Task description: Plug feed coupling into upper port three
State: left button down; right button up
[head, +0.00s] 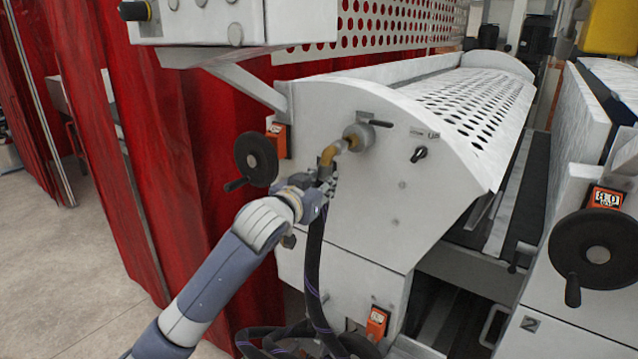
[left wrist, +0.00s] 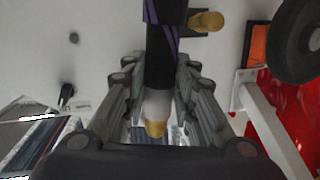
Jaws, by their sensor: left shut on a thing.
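My left gripper (head: 318,188) is shut on the feed coupling, at the top of the black hose with purple stripes (head: 314,245). In the left wrist view the coupling's pale collar (left wrist: 157,103) and brass end (left wrist: 155,128) lie between the fingers. In the head view a brass elbow (head: 329,156) sits just above the gripper and runs up to a round grey port (head: 359,136) on the white end panel. I cannot tell whether the elbow belongs to the coupling or the port, nor whether they are joined. My right gripper is not in view.
A black handwheel (head: 256,160) and orange counter (head: 277,139) are left of the port. A small black lever (head: 420,154) is on its right. Another brass stub (left wrist: 205,21) shows in the wrist view. Loose hose coils (head: 280,342) lie below; red curtains (head: 190,150) hang left.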

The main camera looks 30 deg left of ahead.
pick_arm(q)
jog(key=shift+r+p, duration=0.2)
jog(key=shift+p, duration=0.7)
dwell(1.3)
jog(key=shift+w+d+p, duration=0.2)
jog(key=shift+w+p, duration=0.3)
jog(key=shift+w, duration=0.75)
jog(key=c, duration=1.2)
grip_release()
jog(key=shift+f, duration=0.15)
jog(key=s, duration=0.4)
jog(key=s+r, duration=0.1)
jog(key=s, duration=0.3)
jog(key=s+d, duration=0.1)
jog(key=s, duration=0.3)
jog(key=shift+r, duration=0.4)
